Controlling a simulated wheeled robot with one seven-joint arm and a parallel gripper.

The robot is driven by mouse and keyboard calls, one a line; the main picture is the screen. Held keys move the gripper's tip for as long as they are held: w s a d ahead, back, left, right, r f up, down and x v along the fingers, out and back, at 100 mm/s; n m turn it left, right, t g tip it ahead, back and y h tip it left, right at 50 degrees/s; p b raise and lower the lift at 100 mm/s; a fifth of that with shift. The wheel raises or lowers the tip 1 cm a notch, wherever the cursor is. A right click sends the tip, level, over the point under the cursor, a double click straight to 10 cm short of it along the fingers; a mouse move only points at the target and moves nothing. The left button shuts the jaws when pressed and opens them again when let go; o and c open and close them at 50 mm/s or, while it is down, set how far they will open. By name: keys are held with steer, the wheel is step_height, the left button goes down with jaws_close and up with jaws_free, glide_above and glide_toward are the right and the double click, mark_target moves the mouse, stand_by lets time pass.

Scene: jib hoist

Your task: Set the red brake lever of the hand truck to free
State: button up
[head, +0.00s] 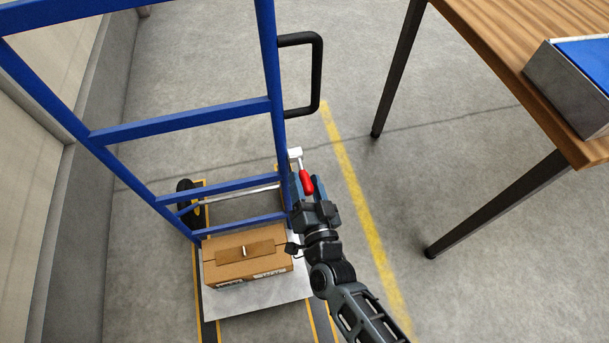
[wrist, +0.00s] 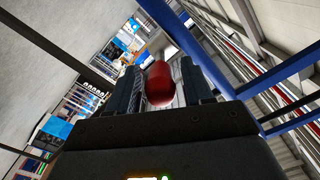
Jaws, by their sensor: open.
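The blue-framed hand truck (head: 190,122) stands at the centre left in the head view. Its red brake lever (head: 306,182) sticks out from a pale bracket (head: 295,155) low beside the right upright. My gripper (head: 309,190) is right at the lever's lower end in the head view. In the wrist view the red lever's rounded end (wrist: 159,84) shows between the two dark fingers of my gripper (wrist: 160,90). The fingers are apart, on either side of the lever. I cannot tell whether either finger touches it.
A cardboard box (head: 247,254) sits on the truck's grey platform (head: 258,306). A black handle (head: 318,75) juts from the right upright above the lever. A wooden table (head: 530,70) with dark legs stands at right. Bare floor with a yellow line (head: 358,200) lies between.

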mark_target(300, 170)
steer(key=shift+b+x, duration=0.3)
steer(key=shift+x, duration=1.05)
steer(key=shift+c, duration=0.4)
jaws_close()
